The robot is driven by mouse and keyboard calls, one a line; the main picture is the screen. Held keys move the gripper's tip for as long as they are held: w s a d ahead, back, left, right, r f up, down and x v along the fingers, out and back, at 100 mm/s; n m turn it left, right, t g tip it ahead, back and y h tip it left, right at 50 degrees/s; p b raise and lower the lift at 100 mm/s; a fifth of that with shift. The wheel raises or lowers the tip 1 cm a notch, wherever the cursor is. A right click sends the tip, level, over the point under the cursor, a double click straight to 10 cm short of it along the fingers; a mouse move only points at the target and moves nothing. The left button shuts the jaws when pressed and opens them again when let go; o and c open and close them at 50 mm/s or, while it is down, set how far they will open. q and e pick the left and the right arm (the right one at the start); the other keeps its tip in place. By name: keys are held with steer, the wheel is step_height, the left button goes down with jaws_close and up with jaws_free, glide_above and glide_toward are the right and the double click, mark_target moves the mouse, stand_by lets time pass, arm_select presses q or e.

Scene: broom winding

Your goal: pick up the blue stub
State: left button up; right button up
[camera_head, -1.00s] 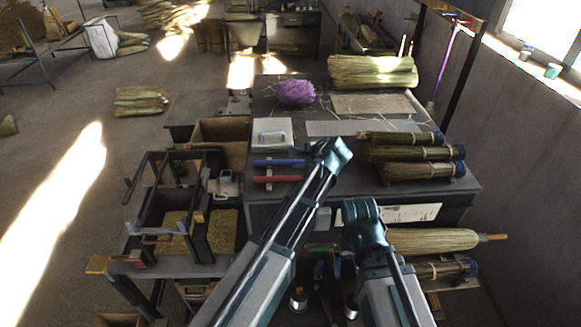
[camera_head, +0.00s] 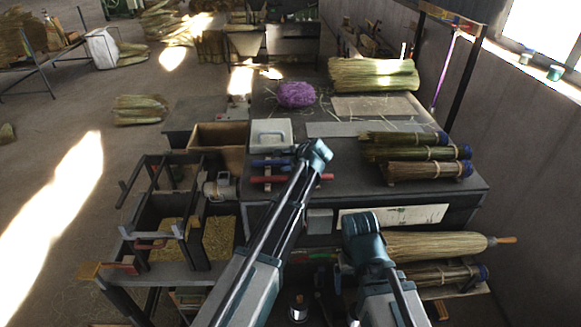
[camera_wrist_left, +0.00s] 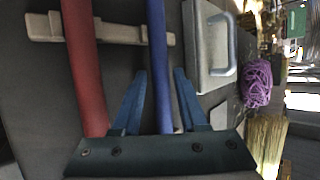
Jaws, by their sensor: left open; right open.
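The blue stub (camera_head: 266,163) lies on the bench beside a parallel red stub (camera_head: 270,179), its right end covered by my left arm. In the left wrist view the blue stub (camera_wrist_left: 157,45) runs between the two blue fingers of my left gripper (camera_wrist_left: 160,72). The gripper is open, with a finger on each side and gaps visible. Whether the fingers reach down around the stub I cannot tell. The red stub (camera_wrist_left: 83,60) lies outside the left finger. A pale wooden rest (camera_wrist_left: 123,34) lies under the stubs. My right gripper is hidden; only its arm shows.
A grey lidded box (camera_head: 271,133) with a handle stands just behind the stubs. A purple twine bundle (camera_head: 296,95) lies further back. Several tied straw bundles (camera_head: 410,153) lie at the bench's right. A metal frame (camera_head: 170,200) stands at left.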

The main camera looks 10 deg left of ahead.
arm_select(q)
jaws_close()
steer(key=shift+r, duration=0.15)
arm_select(e)
steer(key=shift+r, duration=0.15)
